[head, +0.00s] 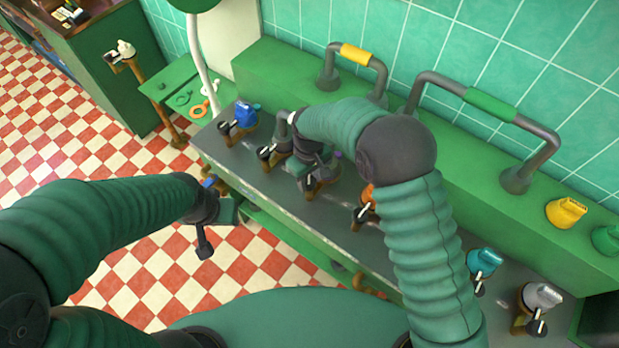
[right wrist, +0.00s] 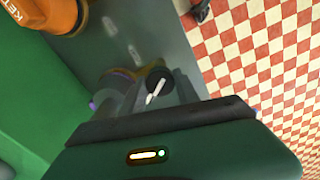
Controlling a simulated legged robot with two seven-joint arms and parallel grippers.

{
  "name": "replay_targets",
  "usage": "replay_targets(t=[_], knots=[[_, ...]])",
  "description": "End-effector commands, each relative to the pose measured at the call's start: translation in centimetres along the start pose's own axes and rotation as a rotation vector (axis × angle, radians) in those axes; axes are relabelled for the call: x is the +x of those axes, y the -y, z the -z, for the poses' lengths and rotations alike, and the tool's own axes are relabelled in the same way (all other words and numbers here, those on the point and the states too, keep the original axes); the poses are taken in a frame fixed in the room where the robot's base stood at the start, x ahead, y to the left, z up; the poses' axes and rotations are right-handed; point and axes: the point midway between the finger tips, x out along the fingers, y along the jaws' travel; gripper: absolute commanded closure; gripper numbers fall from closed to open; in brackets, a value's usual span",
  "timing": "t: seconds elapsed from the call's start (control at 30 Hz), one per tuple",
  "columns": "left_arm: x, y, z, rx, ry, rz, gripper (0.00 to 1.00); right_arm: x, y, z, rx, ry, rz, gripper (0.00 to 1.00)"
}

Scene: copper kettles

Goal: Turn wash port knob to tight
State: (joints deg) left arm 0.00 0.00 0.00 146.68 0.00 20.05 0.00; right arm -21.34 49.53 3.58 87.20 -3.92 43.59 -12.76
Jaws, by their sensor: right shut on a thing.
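My right gripper (head: 314,176) reaches down over the steel counter and is shut on a knob. In the right wrist view, a black knob (right wrist: 159,79) with a white pointer shows at the gripper's tips. A bit of purple (right wrist: 93,105) shows beside it, and the gripper hides most of this fitting. I cannot read a wash port label or tight mark. My left gripper (head: 207,222) hangs in the air over the checkered floor, away from the counter; its jaw gap is unclear.
Similar fittings line the counter: blue (head: 243,115), orange (head: 368,194), teal (head: 484,261) and grey (head: 541,296). The orange one stands close to my right gripper. Pipe handles with yellow (head: 355,54) and green (head: 490,104) grips rise behind.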

Motion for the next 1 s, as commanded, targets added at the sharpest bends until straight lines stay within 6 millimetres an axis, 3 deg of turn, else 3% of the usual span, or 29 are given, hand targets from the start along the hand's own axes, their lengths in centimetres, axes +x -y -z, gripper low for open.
replay_targets(t=[0.53,1.0], knots=[[-0.87,0.00,0.20,0.000,0.000,0.000,0.64,-0.55,-0.23,0.61,0.461,-0.020,-0.002,1.00],[-1.10,0.00,0.26,0.000,0.000,0.000,0.64,-0.53,-0.28,0.62,0.626,-0.021,-0.001,1.00]])
